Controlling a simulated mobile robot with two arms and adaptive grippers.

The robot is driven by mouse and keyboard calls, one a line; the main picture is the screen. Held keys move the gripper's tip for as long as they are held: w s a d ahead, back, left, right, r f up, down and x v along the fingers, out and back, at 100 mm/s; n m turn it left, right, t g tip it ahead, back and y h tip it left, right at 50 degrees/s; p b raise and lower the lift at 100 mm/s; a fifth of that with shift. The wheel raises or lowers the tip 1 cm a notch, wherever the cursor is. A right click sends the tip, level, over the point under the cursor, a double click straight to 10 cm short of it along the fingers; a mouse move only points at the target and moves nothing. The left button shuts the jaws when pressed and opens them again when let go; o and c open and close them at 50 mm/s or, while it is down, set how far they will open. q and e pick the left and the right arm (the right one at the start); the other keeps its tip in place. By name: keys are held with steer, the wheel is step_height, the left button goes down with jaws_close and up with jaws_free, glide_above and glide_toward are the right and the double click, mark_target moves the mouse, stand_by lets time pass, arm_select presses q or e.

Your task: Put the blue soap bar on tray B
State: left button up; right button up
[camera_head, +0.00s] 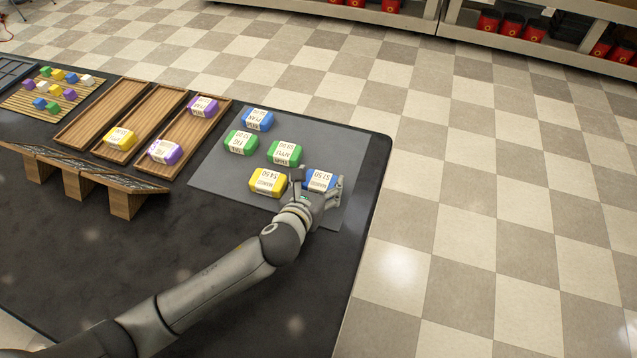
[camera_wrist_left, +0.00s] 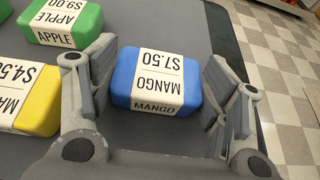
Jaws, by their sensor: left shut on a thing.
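A blue soap bar (camera_head: 321,178) with a white mango label lies on the grey mat (camera_head: 222,178) at its right side; it also shows in the left wrist view (camera_wrist_left: 152,78). My left gripper (camera_head: 317,184) has its fingers on either side of this bar and is shut on it. Three wooden trays stand side by side at the left: a left tray (camera_head: 101,113), a middle tray (camera_head: 153,105) and a right tray (camera_head: 187,133). I cannot read which is tray B. The middle tray holds a yellow bar (camera_head: 120,139). The right tray holds two purple bars. My right gripper is not in view.
Another blue bar (camera_head: 257,119), two green bars (camera_head: 240,142) and a yellow bar (camera_head: 268,181) lie on the mat. The yellow one is close to my left finger. A slanted wooden stand (camera_head: 126,203) is before the trays. A mat with small coloured blocks (camera_head: 53,89) lies far left.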

arm_select(q)
steer(key=o, duration=1.1)
steer(key=shift+f, duration=0.1)
